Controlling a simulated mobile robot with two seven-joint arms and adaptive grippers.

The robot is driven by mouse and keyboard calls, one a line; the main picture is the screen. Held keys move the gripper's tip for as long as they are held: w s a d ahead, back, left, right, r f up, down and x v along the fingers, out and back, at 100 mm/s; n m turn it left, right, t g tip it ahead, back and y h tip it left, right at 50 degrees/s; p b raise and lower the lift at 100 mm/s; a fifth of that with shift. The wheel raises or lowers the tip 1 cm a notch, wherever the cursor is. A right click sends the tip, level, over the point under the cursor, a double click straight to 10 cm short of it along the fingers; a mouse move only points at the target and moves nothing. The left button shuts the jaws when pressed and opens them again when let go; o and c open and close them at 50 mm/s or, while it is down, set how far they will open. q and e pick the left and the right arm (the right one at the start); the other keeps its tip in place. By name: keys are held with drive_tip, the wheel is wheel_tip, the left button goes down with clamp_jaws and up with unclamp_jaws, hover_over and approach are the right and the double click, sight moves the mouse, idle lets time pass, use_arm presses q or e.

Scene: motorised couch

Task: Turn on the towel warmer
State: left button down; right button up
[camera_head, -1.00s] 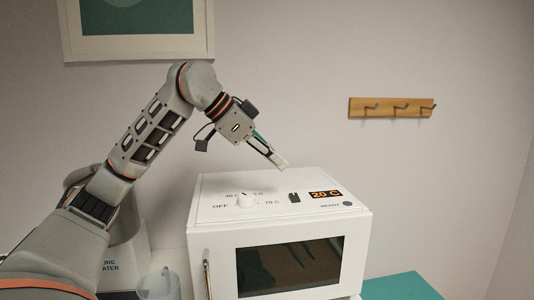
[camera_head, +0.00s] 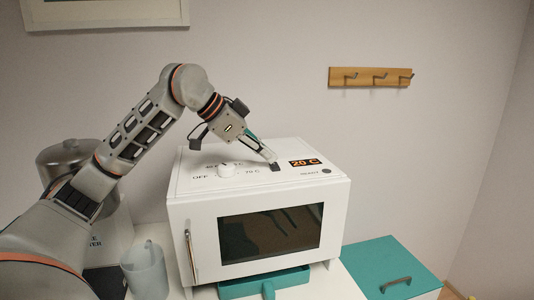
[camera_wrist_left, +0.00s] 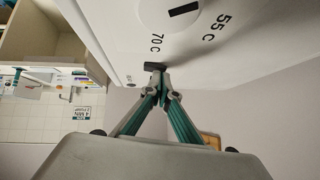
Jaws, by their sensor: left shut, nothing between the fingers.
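The towel warmer (camera_head: 187,215) is a white box with a dark window, and its top panel carries the controls. A white dial (camera_head: 226,170) stands among the OFF and temperature marks; the wrist view shows its dark pointer line (camera_wrist_left: 183,9). The small black switch (camera_head: 276,168) lies right of the dial, and it also shows in the left wrist view (camera_wrist_left: 154,66). The display (camera_head: 303,162) reads 20 C in orange. My left gripper (camera_head: 272,160) is shut and empty, its tips at the switch, seemingly touching it. My right gripper is not in view.
A dark round READY light (camera_head: 326,171) sits at the panel's right. A translucent jug (camera_head: 146,272) and a metal pot (camera_head: 72,158) stand left. A teal-topped drawer unit (camera_head: 385,268) is at right, and a wooden hook rack (camera_head: 370,77) hangs on the wall.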

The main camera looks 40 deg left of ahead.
use_arm(q)
drive_tip(key=shift+w+a+f, duration=0.1)
drive_tip(key=shift+f, duration=0.2)
drive_tip(key=shift+s+d, duration=0.6)
drive_tip(key=shift+d, duration=0.05)
